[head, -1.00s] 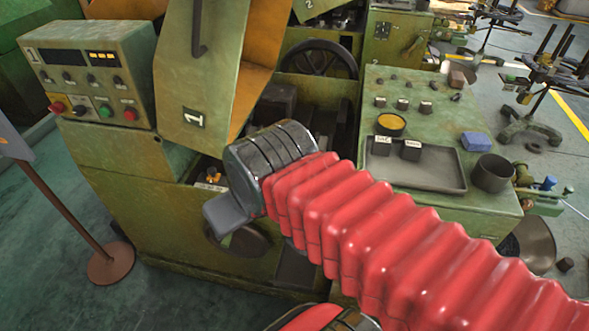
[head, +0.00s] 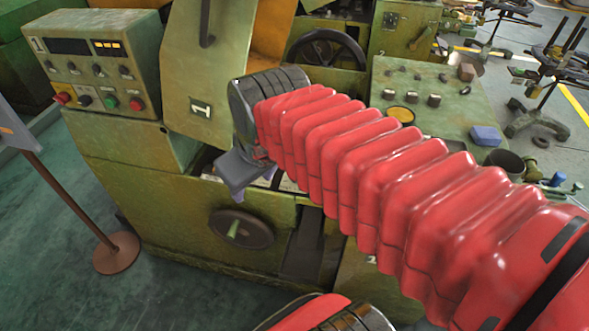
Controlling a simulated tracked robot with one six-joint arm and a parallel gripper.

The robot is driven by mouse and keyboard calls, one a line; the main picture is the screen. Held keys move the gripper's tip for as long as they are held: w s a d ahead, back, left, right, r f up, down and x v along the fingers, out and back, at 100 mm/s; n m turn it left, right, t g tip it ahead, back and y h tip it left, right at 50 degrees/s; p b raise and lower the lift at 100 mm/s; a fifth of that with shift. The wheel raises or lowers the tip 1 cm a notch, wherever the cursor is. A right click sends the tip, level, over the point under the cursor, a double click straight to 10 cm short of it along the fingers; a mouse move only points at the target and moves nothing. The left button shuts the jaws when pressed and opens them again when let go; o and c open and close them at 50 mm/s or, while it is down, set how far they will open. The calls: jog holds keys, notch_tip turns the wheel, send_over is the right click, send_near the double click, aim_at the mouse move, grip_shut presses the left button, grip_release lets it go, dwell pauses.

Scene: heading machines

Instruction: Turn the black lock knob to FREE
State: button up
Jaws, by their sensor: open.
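No lock knob marked FREE can be read in the head view, and I cannot tell which control is the lock knob. My gripper (head: 240,175) is at the end of the red bellows arm, in front of the open bay of green machine 1 (head: 160,215). Its grey jaws point down, and my arm hides part of the bay behind them. The jaws look open, with nothing seen between them.
A control box (head: 95,60) with small black knobs and coloured buttons stands at upper left. A hinged green guard (head: 200,75) marked 1 rises behind my gripper. A brown-based post (head: 115,252) stands at left.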

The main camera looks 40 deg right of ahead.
jog(key=w+d+f+n+g, duration=0.2)
jog(key=w+d+f+n, duration=0.2)
jog(key=w+d, duration=0.4)
jog(key=w+d+f+n+g, duration=0.2)
jog(key=w+d+f+n, duration=0.3)
jog(key=d, duration=0.9)
jog(key=w+f, duration=0.2)
jog(key=w, duration=0.2)
jog(key=shift+f+n+g, duration=0.2)
jog(key=shift+n+g, duration=0.1)
jog(key=shift+g, duration=0.1)
jog(key=shift+w, duration=0.1)
notch_tip(320, 180, down, 14)
jog(key=shift+r, duration=0.1)
jog(key=shift+c, duration=0.6)
jog(key=shift+a, duration=0.1)
jog(key=c, duration=0.9)
